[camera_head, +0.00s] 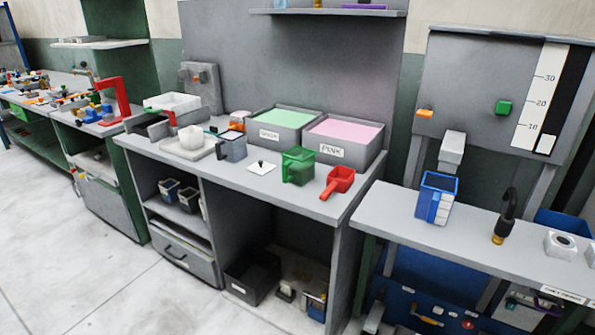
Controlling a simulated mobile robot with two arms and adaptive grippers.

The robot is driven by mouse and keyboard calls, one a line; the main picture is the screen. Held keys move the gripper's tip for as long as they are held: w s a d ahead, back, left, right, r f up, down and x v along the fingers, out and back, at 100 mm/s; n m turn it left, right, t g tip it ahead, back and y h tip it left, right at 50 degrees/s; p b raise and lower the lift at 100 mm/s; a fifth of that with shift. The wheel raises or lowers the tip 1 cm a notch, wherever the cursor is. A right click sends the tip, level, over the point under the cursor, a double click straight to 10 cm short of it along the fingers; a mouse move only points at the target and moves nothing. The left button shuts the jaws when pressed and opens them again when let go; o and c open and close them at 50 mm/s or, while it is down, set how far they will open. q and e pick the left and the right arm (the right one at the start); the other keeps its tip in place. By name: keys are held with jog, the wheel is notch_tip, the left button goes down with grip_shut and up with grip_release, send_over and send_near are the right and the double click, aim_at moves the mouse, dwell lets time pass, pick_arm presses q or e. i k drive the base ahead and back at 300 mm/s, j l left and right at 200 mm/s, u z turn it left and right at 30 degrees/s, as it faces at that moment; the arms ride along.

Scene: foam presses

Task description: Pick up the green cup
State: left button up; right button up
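The green cup (299,168) stands upright on the grey bench, right of the middle of the head view. It is a square, translucent-looking green cup, with what looks like a handle at its front left. It stands in front of the two labelled bins and beside a red scoop (340,180). Neither of my grippers shows in the view.
Behind the cup are a bin of green material (270,136) and a bin of pink material (330,152). A white plate with a black knob (261,168) and a grey jug (233,149) are to its left. A blue-rimmed container (435,200) stands on the right bench.

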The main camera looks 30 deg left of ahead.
aim_at(299, 162)
jog(key=u, duration=1.65)
jog(key=z, duration=0.2)
jog(key=i+j+z, duration=0.4)
jog(key=j+z, duration=0.15)
jog(key=j, duration=0.15)
jog(key=i+j+z, duration=0.15)
jog(key=j+z, duration=0.15)
jog(key=j, duration=0.1)
